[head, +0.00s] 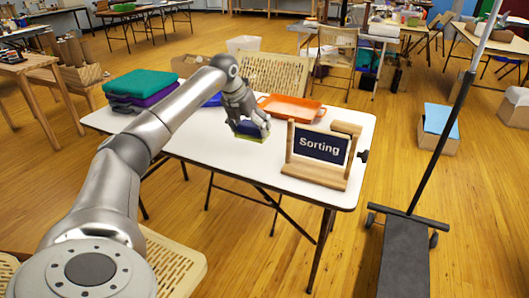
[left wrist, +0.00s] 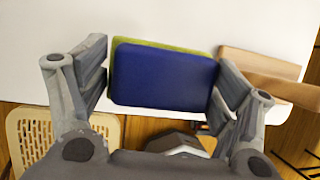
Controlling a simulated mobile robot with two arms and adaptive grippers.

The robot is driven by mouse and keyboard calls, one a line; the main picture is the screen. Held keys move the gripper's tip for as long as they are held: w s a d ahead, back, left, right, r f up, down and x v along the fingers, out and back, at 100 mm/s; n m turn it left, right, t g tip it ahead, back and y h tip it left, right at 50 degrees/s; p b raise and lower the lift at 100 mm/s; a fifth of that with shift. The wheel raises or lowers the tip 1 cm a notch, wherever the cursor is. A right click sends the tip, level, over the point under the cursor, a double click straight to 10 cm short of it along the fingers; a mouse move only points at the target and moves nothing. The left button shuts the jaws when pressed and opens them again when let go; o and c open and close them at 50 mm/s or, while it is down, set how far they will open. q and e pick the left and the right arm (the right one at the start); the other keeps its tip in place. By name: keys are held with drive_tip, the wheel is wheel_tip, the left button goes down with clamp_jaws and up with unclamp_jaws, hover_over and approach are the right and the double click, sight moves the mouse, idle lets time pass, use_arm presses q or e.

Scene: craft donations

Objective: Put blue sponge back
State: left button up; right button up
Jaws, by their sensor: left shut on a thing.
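The blue sponge (left wrist: 165,78), with a yellow-green layer on one side, is between the two fingers of my left gripper (left wrist: 163,80) in the left wrist view. The fingers press on its short ends. In the head view my left gripper (head: 249,124) holds the sponge (head: 252,136) over the white table (head: 225,151), left of the Sorting sign. I cannot tell whether the sponge touches the table. My right gripper is not in view.
The wooden-framed Sorting sign (head: 318,147) stands at the table's right front. An orange tray (head: 291,108) lies behind the gripper. Something blue (head: 212,100) lies partly behind my arm. The front middle of the table is clear.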

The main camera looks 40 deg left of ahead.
sight(256, 131)
use_arm(q)
drive_tip(key=d+f, duration=0.1)
drive_tip(key=w+d+f, duration=0.1)
drive_tip(key=f, duration=0.1)
drive_tip(key=w+d+f, duration=0.1)
drive_tip(key=f, duration=0.1)
drive_tip(key=shift+w, duration=0.15)
drive_tip(key=f, duration=0.1)
drive_tip(key=f+b, duration=0.1)
drive_tip(key=f, duration=0.1)
drive_tip(key=shift+w+d+f, duration=0.15)
drive_tip(key=shift+d, duration=0.05)
drive_tip(key=shift+f, duration=0.25)
drive_tip(key=o, duration=0.9)
drive_tip(key=shift+r, duration=0.1)
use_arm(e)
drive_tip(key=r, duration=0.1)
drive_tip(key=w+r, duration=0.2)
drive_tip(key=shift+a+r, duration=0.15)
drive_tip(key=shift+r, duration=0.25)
use_arm(q)
drive_tip(key=shift+r, duration=0.3)
drive_tip(key=p+v, duration=0.1)
drive_tip(key=v, duration=1)
drive_tip(key=shift+r, duration=0.25)
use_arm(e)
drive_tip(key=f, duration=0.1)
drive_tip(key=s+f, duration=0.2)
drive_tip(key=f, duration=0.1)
